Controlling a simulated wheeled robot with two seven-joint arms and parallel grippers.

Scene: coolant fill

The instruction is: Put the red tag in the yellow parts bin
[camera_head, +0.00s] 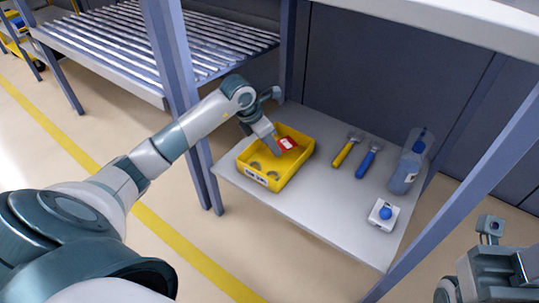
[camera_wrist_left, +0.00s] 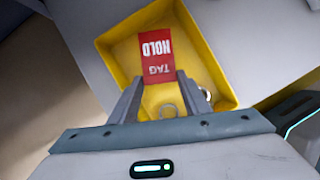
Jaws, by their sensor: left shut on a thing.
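The red tag (camera_head: 288,144) has white lettering that reads HOLD TAG in the left wrist view (camera_wrist_left: 156,55). My left gripper (camera_head: 277,148) is shut on the tag's near end, with its two fingers (camera_wrist_left: 157,83) on either side. The yellow parts bin (camera_head: 243,174) stands on the grey shelf, and its walls also frame the tag in the left wrist view (camera_wrist_left: 214,62). The tag is over the bin's opening; its exact height above the floor is unclear. My right gripper (camera_head: 493,262) is at the bottom right, away from the shelf, its fingers unclear.
Metal rings (camera_wrist_left: 167,109) lie in the bin. A yellow-handled brush (camera_head: 343,154), a blue-handled brush (camera_head: 367,162), a translucent bottle (camera_head: 406,170) and a white box with a blue knob (camera_head: 383,215) stand or lie right of it on the shelf (camera_head: 320,205). Blue-grey posts (camera_head: 180,75) flank it.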

